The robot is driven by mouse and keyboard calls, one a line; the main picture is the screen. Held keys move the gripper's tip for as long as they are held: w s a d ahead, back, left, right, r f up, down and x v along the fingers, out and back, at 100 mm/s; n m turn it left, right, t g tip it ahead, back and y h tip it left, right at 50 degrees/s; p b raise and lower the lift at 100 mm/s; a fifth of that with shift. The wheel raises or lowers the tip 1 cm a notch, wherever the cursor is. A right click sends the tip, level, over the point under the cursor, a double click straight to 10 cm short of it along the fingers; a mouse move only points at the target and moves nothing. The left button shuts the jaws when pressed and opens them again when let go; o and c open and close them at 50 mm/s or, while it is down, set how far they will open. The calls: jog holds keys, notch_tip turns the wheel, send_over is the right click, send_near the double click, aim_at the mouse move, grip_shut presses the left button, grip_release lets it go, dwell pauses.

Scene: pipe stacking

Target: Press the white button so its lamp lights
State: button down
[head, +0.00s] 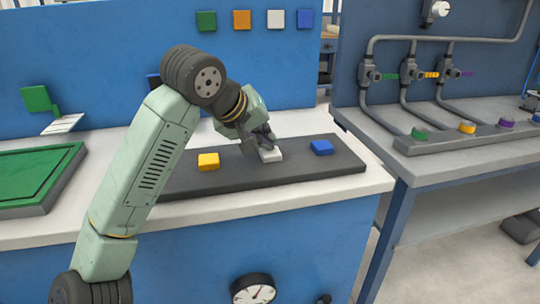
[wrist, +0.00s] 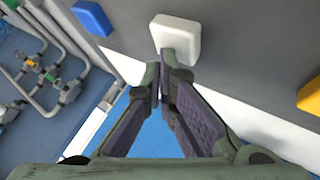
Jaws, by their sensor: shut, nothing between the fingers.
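The white button (head: 271,156) is a square block on the dark grey panel (head: 323,178), between a yellow button (head: 208,161) and a blue button (head: 321,147). My gripper (head: 265,138) is shut and empty, fingers pointing down at the white button's back edge. In the wrist view the white button (wrist: 174,36) lies just beyond my fingertips (wrist: 166,68), which overlap its edge; I cannot tell whether they touch. A white square (head: 275,19), perhaps its lamp, is on the blue back wall; it looks pale, and I cannot tell whether it is lit.
Green (head: 206,21), orange (head: 241,20) and blue (head: 305,19) squares flank the white one. A green board (head: 38,176) lies at the left of the bench. A second bench with pipes and coloured knobs (head: 467,127) stands at the right. The panel's right end is clear.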

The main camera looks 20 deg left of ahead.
aim_at(266, 150)
jog(key=shift+f, duration=0.25)
jog(key=shift+r, duration=0.75)
jog(key=shift+r, duration=0.1)
notch_tip(266, 150, up, 6)
jog(key=p, duration=0.4)
dwell(0.5)
